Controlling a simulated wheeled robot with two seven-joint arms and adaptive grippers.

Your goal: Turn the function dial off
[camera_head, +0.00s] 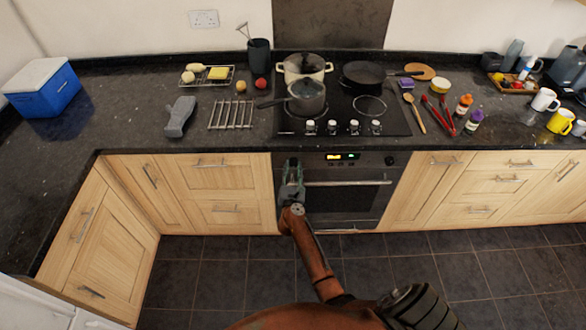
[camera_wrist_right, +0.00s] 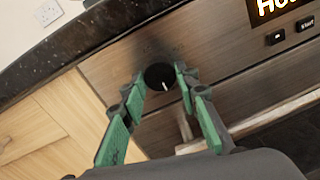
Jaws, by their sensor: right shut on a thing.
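The function dial (camera_wrist_right: 156,74) is a round black knob with a white pointer mark on the left part of the oven's control panel. In the right wrist view its mark points downward, leaning slightly right. My right gripper (camera_wrist_right: 160,78) has its green fingers on either side of the knob and is shut on it. In the head view my right gripper (camera_head: 291,168) is at the left end of the oven panel and hides this dial. My left gripper is not in view.
The oven display (camera_head: 341,156) is lit, with a second dial (camera_head: 390,160) at the panel's right. The hob above holds pots and a pan (camera_head: 363,74). The floor in front is clear.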

